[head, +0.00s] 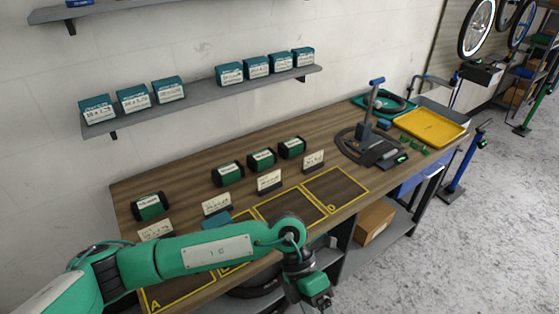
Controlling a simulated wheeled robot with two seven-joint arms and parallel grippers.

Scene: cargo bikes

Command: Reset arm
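My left arm comes in from the left across the front of the wooden workbench (345,182). Its green and dark gripper (318,298) hangs at the bottom, in front of the bench's front edge. The fingertips are cut off or too small to read, so I cannot tell whether it is open or holds anything. My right arm and gripper are not in view.
Dark-green rolls (228,173) stand behind label cards (269,181) and yellow-outlined zones (336,190). A tool stand (366,135) and yellow tray (430,126) are at right. Boxes (133,98) line the wall shelf (205,94).

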